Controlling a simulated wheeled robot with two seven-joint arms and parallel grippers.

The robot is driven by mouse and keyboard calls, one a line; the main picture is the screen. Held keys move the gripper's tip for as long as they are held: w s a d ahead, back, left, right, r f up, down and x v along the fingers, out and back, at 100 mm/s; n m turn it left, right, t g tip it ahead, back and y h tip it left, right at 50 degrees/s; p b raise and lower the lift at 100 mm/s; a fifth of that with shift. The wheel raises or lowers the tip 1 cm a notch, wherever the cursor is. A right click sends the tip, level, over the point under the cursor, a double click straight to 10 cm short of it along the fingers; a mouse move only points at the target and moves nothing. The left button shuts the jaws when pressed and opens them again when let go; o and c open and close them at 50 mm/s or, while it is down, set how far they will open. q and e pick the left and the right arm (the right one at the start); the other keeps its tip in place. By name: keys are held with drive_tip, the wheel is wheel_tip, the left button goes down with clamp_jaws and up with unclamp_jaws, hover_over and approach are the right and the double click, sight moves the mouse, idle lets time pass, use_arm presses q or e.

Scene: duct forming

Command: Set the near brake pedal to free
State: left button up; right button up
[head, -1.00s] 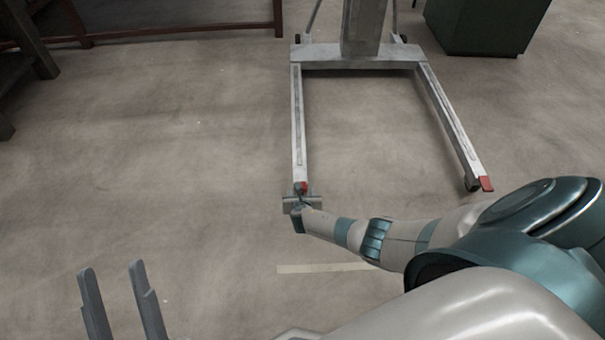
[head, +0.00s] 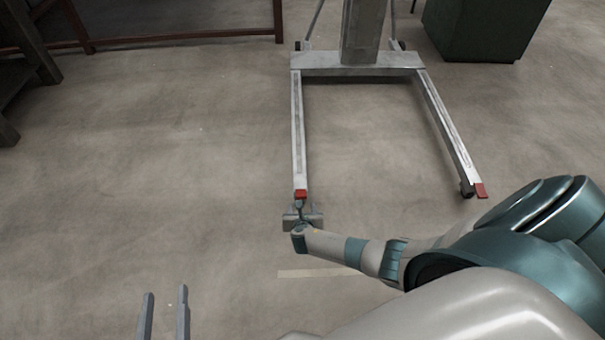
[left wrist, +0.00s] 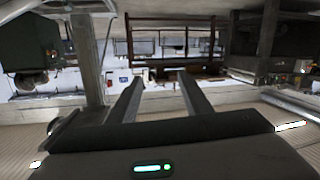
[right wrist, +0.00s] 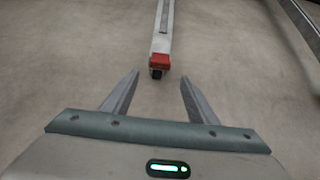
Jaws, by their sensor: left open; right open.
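A pale steel lift frame has two floor legs, each ending in a red pedal. The left leg's red pedal (head: 301,194) is just beyond my right gripper (head: 303,212); the right leg's red pedal (head: 481,190) is farther right. In the right wrist view, the pedal (right wrist: 160,61) sits above a dark caster, ahead of and centred between the open fingertips (right wrist: 160,76), with nothing held. I cannot tell the pedal's exact tilt. My left gripper (head: 166,292) is open and empty at the lower left, away from the lift; its fingers also show in the left wrist view (left wrist: 160,77).
The lift's mast (head: 362,30) and crossbar (head: 355,62) stand at the back. A dark green cabinet (head: 480,28) is at the back right, and a brown frame (head: 180,37) at the back left. The floor (head: 180,160) left of the lift is clear.

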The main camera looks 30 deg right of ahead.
use_arm(q)
drive_tip(key=s+a+f+g+y+p, duration=0.1)
drive_tip(key=s+a+f+g, duration=0.1)
drive_tip(key=f, duration=0.3)
drive_tip(key=s+a+f+g+y+p, duration=0.1)
drive_tip(key=s+a+f+g+p, duration=0.1)
drive_tip(key=s+f+g, duration=0.1)
drive_tip(key=shift+s+f+g, duration=0.4)
drive_tip(key=shift+f+g, duration=0.5)
drive_tip(key=shift+g, duration=0.3)
use_arm(e)
drive_tip(key=v, duration=0.7)
